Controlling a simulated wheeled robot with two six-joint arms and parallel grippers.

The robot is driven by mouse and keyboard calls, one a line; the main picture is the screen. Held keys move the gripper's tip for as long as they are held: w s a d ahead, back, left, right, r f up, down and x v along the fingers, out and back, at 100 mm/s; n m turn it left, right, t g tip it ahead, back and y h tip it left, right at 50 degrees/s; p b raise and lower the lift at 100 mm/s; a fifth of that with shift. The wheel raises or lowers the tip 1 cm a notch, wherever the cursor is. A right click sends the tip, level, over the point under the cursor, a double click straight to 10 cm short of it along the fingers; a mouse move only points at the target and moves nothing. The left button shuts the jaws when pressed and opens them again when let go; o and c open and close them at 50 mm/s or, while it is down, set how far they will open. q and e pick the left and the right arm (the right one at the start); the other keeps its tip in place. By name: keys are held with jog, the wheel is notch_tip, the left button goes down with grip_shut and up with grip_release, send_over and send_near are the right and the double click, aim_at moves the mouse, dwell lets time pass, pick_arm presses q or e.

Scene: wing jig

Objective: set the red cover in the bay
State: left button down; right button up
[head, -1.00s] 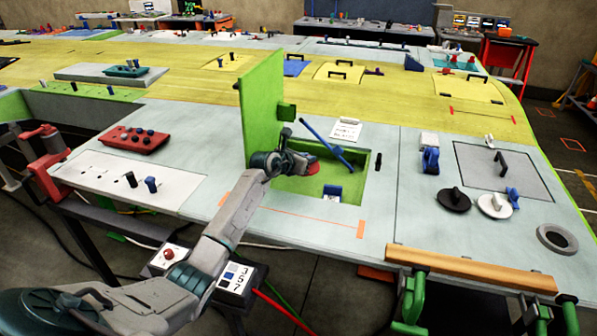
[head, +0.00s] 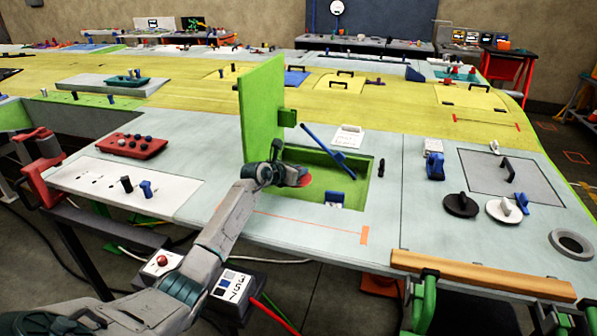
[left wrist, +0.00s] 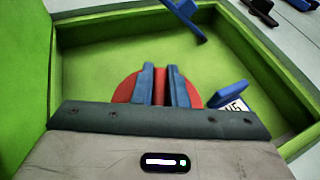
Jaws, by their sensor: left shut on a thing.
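The red cover (left wrist: 125,92) is a round disc. In the left wrist view it shows on both sides of my left gripper's blue fingers (left wrist: 166,88), which are shut on it. In the head view my left gripper (head: 298,178) is over the near left part of the open green bay (head: 357,192), with a red edge of the cover (head: 304,188) under it. Whether the cover touches the bay floor I cannot tell. The green lid (head: 262,110) stands upright at the bay's left side. My right gripper is not in view.
A blue rod (head: 328,150) slants across the bay's back. A blue block with a white label (head: 333,200) is at the bay's near side, right of the cover in the wrist view. A red tray with knobs (head: 136,145) lies left.

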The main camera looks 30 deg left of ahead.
pick_arm(q)
jog(key=shift+f, duration=0.6)
jog(key=c, duration=1.5)
grip_release()
jog(key=shift+o, duration=0.2)
jog(key=shift+r, duration=0.1)
jog(key=shift+r, duration=0.1)
jog(key=shift+r, duration=0.3)
jog(key=s+r+p, duration=0.2)
jog(key=p, duration=0.1)
jog(key=shift+s+a+p, duration=0.2)
jog(key=shift+s+p, duration=0.1)
jog(key=shift+f+p+v, duration=0.2)
jog(key=shift+p+v, duration=2.25)
jog(key=shift+v, duration=2)
